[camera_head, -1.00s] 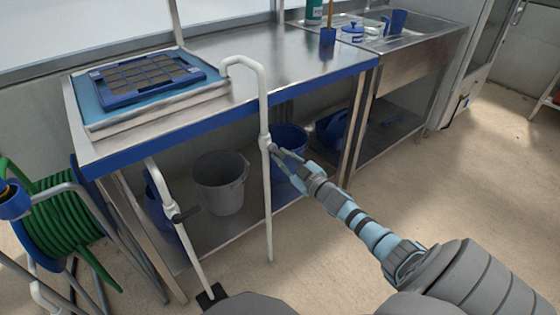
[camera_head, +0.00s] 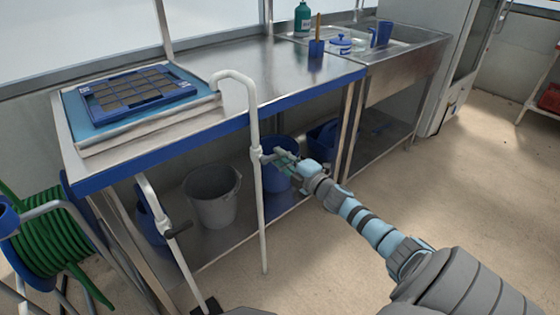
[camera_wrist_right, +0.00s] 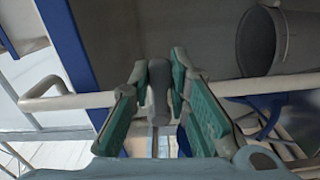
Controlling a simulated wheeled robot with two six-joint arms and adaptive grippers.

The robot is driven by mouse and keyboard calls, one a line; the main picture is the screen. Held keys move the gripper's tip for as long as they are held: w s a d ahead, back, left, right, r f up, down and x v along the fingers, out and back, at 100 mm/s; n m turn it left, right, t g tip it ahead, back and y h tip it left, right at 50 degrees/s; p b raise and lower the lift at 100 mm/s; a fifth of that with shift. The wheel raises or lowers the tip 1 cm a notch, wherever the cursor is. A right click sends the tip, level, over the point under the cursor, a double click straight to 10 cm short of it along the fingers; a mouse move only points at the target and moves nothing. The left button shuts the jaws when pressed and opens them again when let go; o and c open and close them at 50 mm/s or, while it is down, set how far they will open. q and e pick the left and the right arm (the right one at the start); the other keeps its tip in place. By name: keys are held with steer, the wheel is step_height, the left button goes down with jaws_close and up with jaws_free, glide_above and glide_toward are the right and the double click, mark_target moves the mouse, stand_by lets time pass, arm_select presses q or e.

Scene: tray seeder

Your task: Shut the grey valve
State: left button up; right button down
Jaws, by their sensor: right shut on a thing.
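The grey valve handle (camera_wrist_right: 158,82) sits between my right gripper's green-padded fingers (camera_wrist_right: 160,78) in the right wrist view. The fingers are shut on it. Behind it runs a white standpipe (camera_wrist_right: 75,102), and the handle lies across the pipe's line. In the head view, the white pipe (camera_head: 262,215) stands upright before the bench with a bent top. My right gripper (camera_head: 279,156) is just right of its valve body (camera_head: 256,155); the fingers partly hide the handle. A second white pipe, further left, carries a dark handle (camera_head: 179,229). My left gripper is not in view.
A steel bench with a blue edge (camera_head: 215,129) stands behind the pipes and holds a blue seed tray (camera_head: 178,83). Under it are a grey bucket (camera_head: 211,200) and a blue bucket (camera_head: 278,183). A green hose reel (camera_head: 50,245) stands left.

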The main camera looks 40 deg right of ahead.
steer(key=shift+r+n, duration=0.25)
steer(key=shift+n, duration=0.45)
steer(key=c, duration=1.5)
jaws_free()
steer(key=shift+r, duration=0.1)
